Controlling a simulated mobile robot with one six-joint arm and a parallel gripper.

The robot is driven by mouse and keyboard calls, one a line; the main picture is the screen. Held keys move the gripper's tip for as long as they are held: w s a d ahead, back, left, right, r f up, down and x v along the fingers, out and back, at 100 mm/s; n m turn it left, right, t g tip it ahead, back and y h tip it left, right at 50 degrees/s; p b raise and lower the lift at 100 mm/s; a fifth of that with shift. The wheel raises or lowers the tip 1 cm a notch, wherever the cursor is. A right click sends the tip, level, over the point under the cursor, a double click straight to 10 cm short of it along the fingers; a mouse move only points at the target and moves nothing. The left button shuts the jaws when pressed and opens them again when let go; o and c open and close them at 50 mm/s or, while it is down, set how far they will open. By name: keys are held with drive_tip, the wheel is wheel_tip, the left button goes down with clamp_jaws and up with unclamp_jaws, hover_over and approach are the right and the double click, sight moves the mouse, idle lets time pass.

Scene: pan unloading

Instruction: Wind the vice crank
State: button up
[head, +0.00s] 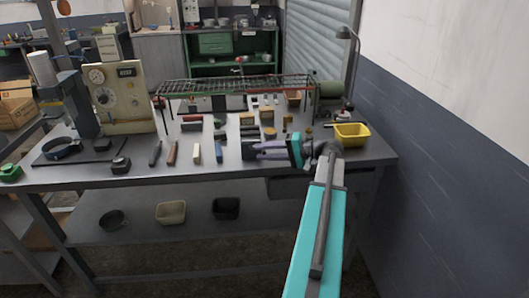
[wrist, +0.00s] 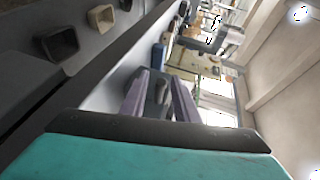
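My gripper (head: 252,151) reaches in from the right over the front half of the workbench (head: 225,180), its purple fingers pointing left. In the wrist view its two fingers (wrist: 160,90) stand apart, with a dark grey piece showing between or beyond them; I cannot tell whether they touch it. I cannot make out a vice or its crank with certainty. A dark grey box-like part (head: 290,188) hangs below the bench's front edge, partly behind my arm.
Small blocks and tools lie in rows on the bench. A wire rack (head: 235,86) spans its back. A dial panel (head: 115,97) and blue-grey column (head: 78,105) stand left. A yellow bin (head: 351,134) sits at right. Bins stand on the lower shelf (head: 150,245).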

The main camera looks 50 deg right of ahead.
clamp_jaws()
drive_tip(key=shift+s+d, duration=0.1)
drive_tip(key=shift+d, duration=0.1)
drive_tip(key=shift+a, duration=0.2)
drive_tip(key=shift+r, duration=0.1)
